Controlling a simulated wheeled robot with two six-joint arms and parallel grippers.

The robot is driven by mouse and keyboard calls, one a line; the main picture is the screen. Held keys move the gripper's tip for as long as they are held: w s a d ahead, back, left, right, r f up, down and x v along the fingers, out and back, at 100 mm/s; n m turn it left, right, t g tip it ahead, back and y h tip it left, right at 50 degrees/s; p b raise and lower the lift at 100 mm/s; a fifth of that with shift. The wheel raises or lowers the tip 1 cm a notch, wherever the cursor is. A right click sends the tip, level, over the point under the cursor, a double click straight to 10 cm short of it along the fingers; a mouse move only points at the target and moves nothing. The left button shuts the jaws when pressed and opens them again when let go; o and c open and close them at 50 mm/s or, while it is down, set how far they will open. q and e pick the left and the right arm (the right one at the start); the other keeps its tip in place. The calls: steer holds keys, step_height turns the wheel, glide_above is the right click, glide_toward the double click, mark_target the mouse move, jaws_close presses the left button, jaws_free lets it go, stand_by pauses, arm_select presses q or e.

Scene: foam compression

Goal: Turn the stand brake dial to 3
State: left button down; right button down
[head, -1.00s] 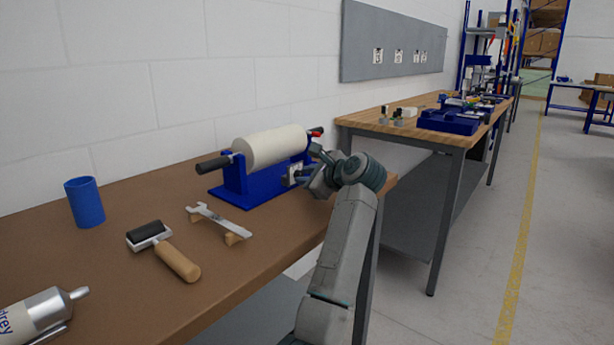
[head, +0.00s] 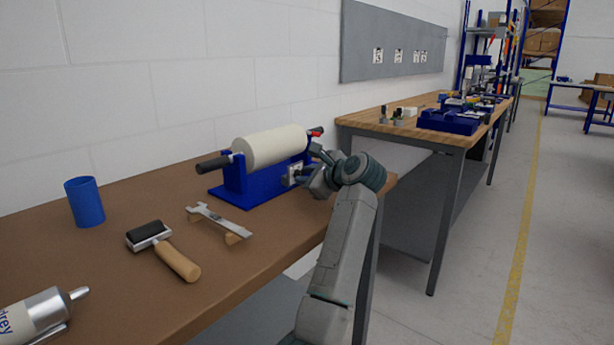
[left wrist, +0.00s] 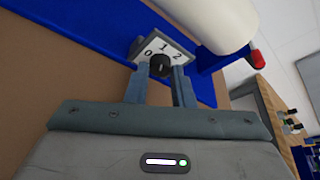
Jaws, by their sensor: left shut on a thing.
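The blue stand (head: 262,186) carries a white foam roller (head: 272,146) and stands at the back of the brown table. Its white dial plate (head: 294,169) faces my left gripper (head: 302,178). In the left wrist view the plate (left wrist: 150,46) shows the numbers 0, 1 and 2; a 3 is not visible. The black dial knob (left wrist: 160,65) sits between the two fingertips of my left gripper (left wrist: 160,76), which is shut on it. Where the knob points is too small to tell. My right gripper is not in view.
On the brown table (head: 120,210) lie a wrench (head: 219,220) on wooden rests, a hand roller (head: 165,250) and a tube (head: 35,315); a blue cup (head: 85,202) stands at the left. A wooden bench (head: 440,130) stands to the right. The table's front edge runs beneath my arm.

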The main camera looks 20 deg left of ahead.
arm_select(q)
steer(key=c, duration=1.3)
jaws_free()
steer(key=shift+o, duration=0.2)
steer(key=shift+d, duration=0.15)
